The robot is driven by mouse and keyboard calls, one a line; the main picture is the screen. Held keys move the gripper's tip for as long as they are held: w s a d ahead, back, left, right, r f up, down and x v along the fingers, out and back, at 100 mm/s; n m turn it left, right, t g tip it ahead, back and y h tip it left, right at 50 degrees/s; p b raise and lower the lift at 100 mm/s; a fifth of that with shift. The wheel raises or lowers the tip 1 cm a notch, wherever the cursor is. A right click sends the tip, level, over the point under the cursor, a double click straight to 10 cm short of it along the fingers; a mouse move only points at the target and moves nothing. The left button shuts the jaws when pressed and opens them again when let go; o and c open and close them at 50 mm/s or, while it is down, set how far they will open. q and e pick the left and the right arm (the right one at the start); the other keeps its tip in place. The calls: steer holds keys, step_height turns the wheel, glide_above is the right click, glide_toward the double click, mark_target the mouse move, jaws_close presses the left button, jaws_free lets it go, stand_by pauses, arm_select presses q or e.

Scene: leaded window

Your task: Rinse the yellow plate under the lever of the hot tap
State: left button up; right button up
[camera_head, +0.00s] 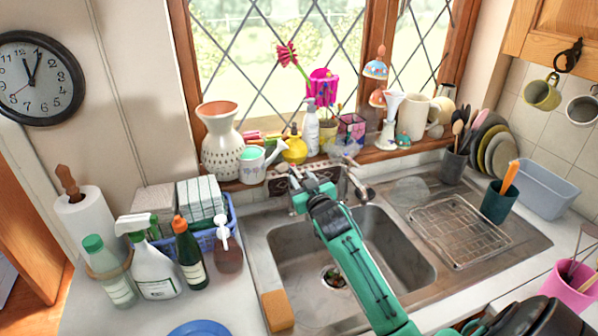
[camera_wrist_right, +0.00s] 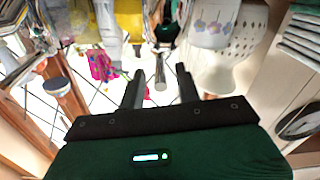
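My right gripper (camera_head: 310,187) reaches over the back of the sink, at the left part of the taps. In the right wrist view its two fingers (camera_wrist_right: 160,89) are apart, with a silver tap part (camera_wrist_right: 160,72) showing between them; I cannot tell whether they touch it. Another silver tap part (camera_head: 364,192) shows right of the gripper. Which part is the hot tap's lever is unclear, as the gripper hides some of the taps. A yellowish plate (camera_head: 500,156) stands among darker plates at the back right. My left gripper is not in view.
The sink basin (camera_head: 300,262) is open below the arm, with a sponge (camera_head: 277,311) on its front left edge. Bottles and a blue basket (camera_head: 212,238) stand left. A wire rack (camera_head: 460,232) lies on the drainer. Vases and ornaments crowd the windowsill behind the taps.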

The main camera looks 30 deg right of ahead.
steer(key=shift+w+d, duration=0.15)
steer(key=shift+w, duration=0.45)
steer(key=shift+w+d+f, duration=0.1)
steer(key=shift+w, duration=0.45)
jaws_close()
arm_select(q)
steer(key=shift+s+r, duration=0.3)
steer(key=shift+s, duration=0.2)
